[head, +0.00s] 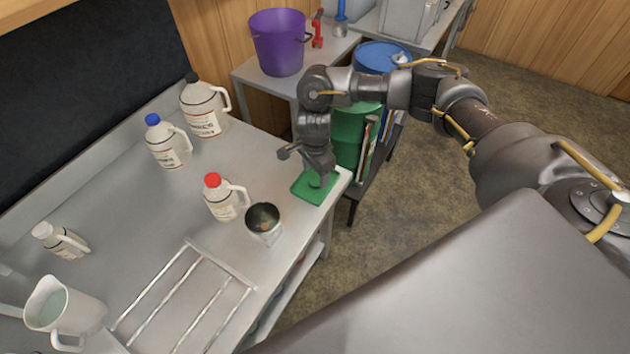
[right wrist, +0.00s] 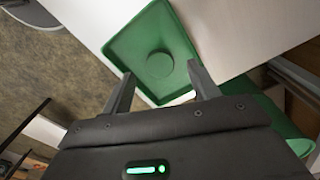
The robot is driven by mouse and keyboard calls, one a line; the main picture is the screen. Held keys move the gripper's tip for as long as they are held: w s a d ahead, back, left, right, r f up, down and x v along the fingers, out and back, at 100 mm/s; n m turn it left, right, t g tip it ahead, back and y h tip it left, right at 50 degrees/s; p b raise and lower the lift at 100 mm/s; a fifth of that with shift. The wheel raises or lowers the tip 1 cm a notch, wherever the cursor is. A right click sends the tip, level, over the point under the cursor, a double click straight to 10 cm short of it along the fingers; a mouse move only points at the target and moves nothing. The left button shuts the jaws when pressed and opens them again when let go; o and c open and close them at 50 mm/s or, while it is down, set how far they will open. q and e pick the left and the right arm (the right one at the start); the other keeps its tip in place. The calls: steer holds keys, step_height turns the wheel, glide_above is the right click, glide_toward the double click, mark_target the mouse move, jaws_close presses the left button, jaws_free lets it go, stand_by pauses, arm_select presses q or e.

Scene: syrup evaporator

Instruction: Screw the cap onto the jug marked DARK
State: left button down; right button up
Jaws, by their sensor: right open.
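A small green tray (head: 307,191) lies at the bench's right corner. In the right wrist view the tray (right wrist: 120,43) holds a round green disc (right wrist: 160,64) that looks like a cap. My right gripper (head: 320,178) points down over the tray. In the right wrist view its open fingers (right wrist: 160,75) straddle the near side of the disc, with nothing held. White jugs stand with a black cap (head: 203,108), a blue cap (head: 168,145) and a red cap (head: 223,198). A smaller jug (head: 62,242) lies or leans at the left, its top whitish. I cannot read DARK on any label.
A wire rack (head: 185,300) and a white pitcher (head: 65,308) are at the front left. A purple bucket (head: 278,42) and a green drum (head: 349,135) are beyond the bench. The bench's middle is clear.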

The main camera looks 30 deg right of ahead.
step_height(320, 180, down, 3)
steer(key=shift+r, duration=0.2)
steer(key=shift+c, duration=1.1)
steer(key=c, duration=0.8)
steer(key=shift+r, duration=0.1)
steer(key=shift+c, duration=0.2)
steer(key=shift+r, duration=0.5)
step_height(320, 180, up, 3)
steer(key=shift+s+f, duration=0.1)
steer(key=shift+f, duration=0.05)
arm_select(q)
steer(key=shift+d, duration=0.15)
arm_select(e)
steer(key=s+a+r, duration=0.6)
steer(key=s+r, duration=0.3)
steer(key=s, duration=0.3)
steer(key=shift+s+a, duration=0.15)
